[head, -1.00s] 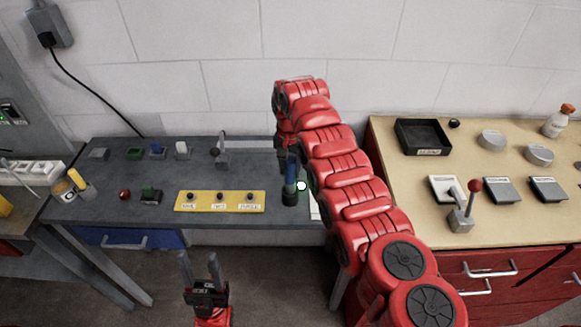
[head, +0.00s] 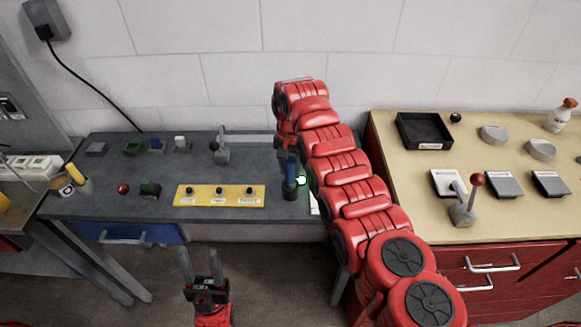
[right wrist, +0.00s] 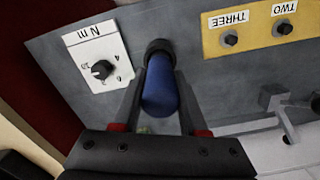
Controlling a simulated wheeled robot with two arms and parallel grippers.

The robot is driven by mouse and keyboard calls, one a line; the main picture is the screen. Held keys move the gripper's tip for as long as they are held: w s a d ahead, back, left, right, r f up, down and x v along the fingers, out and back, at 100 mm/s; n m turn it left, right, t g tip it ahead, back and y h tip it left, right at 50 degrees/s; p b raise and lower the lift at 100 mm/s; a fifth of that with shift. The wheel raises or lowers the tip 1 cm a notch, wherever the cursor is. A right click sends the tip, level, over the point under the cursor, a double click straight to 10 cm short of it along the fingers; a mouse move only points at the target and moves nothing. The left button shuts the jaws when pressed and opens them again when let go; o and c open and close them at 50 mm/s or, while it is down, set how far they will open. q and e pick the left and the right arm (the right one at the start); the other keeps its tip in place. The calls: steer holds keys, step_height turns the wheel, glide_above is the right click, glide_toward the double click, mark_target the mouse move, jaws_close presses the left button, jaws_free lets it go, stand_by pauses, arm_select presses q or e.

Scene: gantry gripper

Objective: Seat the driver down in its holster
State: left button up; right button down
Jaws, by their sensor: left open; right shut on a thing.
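The driver has a blue handle (head: 290,172); it also shows in the right wrist view (right wrist: 160,88). My right gripper (right wrist: 160,100) is shut on this handle, one finger on each side. In the head view the right gripper (head: 288,160) is partly hidden by its own arm. The dark round holster (head: 290,194) stands on the grey bench directly under the handle; its black rim (right wrist: 160,47) shows at the handle's far end. The shaft is hidden, so I cannot tell how deep it sits. My left gripper (head: 199,266) is open and empty, in front of the bench.
A yellow panel with buttons (head: 220,203) lies left of the holster. A white N m dial plate (right wrist: 97,58) is close by on its other side. A grey lever fixture (head: 222,152) stands behind the panel. A wooden-topped bench (head: 400,175) is to the right.

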mark_target(290, 159)
steer(key=shift+f+b, duration=0.4)
steer(key=shift+f, duration=0.4)
steer(key=shift+c, duration=1.8)
jaws_free()
steer(key=shift+r+b, duration=0.35)
steer(key=shift+r, duration=0.35)
step_height(290, 159, up, 4)
steer(key=shift+r+b, duration=0.25)
steer(key=shift+b, duration=0.65)
step_height(290, 159, up, 3)
steer(key=shift+r+p, duration=0.1)
steer(key=shift+p, duration=0.35)
step_height(290, 159, up, 8)
steer(key=p, duration=0.8)
steer(key=shift+r+p, duration=0.2)
steer(key=shift+p, duration=0.15)
